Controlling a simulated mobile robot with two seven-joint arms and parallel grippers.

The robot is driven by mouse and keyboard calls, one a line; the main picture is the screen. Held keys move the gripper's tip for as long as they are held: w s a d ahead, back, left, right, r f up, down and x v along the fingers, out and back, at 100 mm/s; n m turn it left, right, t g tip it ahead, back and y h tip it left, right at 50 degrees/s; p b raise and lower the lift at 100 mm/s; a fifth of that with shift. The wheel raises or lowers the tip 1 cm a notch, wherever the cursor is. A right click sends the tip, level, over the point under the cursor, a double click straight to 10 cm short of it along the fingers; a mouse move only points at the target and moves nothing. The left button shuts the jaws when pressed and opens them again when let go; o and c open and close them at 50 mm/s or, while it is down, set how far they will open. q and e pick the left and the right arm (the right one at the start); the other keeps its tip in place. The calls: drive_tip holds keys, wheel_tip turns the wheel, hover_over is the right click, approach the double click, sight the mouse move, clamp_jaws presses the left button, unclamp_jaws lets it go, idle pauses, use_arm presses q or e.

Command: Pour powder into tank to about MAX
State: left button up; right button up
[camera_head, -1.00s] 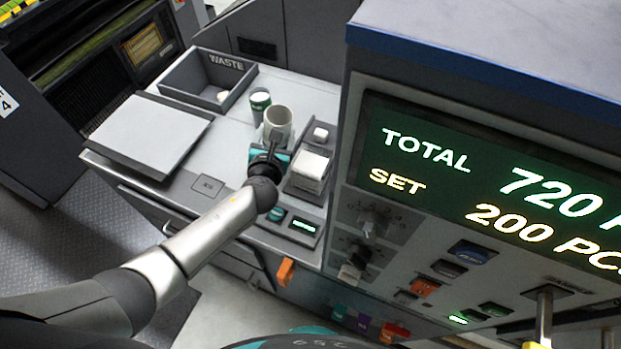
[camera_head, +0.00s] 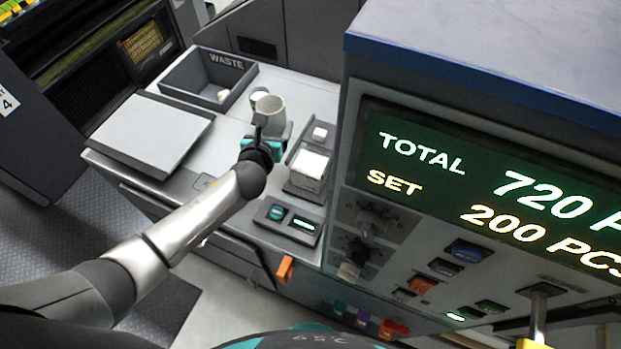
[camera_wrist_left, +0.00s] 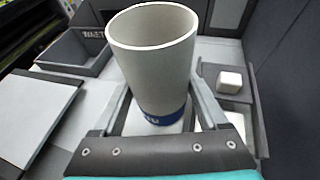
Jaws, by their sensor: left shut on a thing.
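A pale grey-white cup (camera_head: 270,117) with a blue band near its base is between the fingers of my left gripper (camera_head: 268,138). In the left wrist view the cup (camera_wrist_left: 155,62) stands mouth up, and the left gripper (camera_wrist_left: 158,112) is shut on its lower part. Its inner wall is pale; I cannot make out any powder inside. I cannot identify a tank or a MAX mark. My right gripper is not in view.
A grey WASTE bin (camera_head: 188,88) with a small white piece stands at the back. A flat grey plate (camera_head: 150,135) lies left. A tray (camera_head: 299,185) with white blocks is right of the gripper. A machine with a TOTAL/SET display (camera_head: 480,190) rises at the right.

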use_arm(q)
drive_tip(key=a+r, duration=0.1)
drive_tip(key=w+a+r, duration=0.1)
drive_tip(key=a, duration=0.1)
drive_tip(key=a+r, duration=0.1)
drive_tip(key=shift+w+a, duration=0.35)
drive_tip(key=shift+w, duration=0.05)
idle(0.6)
